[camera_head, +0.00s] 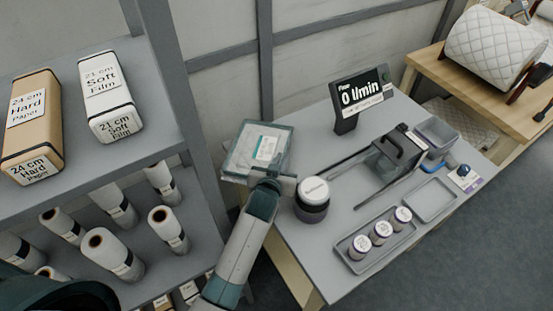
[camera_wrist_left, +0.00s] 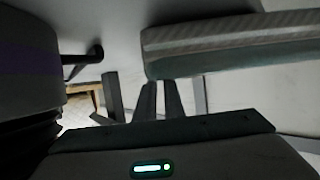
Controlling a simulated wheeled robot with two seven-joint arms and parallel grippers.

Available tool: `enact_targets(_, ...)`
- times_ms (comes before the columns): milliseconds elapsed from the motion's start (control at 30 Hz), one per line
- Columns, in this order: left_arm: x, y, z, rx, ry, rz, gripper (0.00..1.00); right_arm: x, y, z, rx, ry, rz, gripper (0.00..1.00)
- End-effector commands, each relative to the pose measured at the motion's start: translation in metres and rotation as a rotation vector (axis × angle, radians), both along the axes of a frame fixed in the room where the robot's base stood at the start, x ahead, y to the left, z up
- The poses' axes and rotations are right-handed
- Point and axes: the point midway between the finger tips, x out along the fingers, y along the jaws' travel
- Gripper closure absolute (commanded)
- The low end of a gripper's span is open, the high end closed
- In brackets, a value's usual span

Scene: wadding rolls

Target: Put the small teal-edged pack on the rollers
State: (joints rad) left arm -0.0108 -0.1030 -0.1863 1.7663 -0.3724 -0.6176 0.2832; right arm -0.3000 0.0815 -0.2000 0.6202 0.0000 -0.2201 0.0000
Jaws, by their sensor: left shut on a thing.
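The teal-edged pack (camera_head: 258,146) is a flat, clear-topped pack with a white label, at the table's far left corner in the head view. My left gripper (camera_head: 270,183) is shut on its near edge. In the left wrist view, the pack (camera_wrist_left: 225,42) extends from the fingertips (camera_wrist_left: 160,92) toward the upper right. I cannot tell how far it is above the table. A dark machine (camera_head: 398,154) with long dark rails beside it stands mid-table; rollers cannot be made out clearly. My right gripper is not in view.
A jar (camera_head: 312,203) stands close to the right of my left gripper. A flow display (camera_head: 359,98) stands at the back. A tray (camera_head: 358,268) with small jars and an empty tray (camera_head: 432,200) lie in front. A shelf (camera_head: 160,85) with packs and rolls is at left.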

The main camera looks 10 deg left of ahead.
Motion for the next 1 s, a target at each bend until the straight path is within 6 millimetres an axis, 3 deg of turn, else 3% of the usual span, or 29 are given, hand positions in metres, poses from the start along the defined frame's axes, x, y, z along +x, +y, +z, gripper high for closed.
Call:
enact_targets(600, 0.001, 0.000, 0.087, -0.001, -0.004, 0.000, 1.00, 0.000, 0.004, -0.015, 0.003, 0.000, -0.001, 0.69)
enact_targets(1000, 0.000, 0.000, 0.095, 0.000, -0.001, 0.000, 1.00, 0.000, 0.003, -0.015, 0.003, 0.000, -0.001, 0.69)
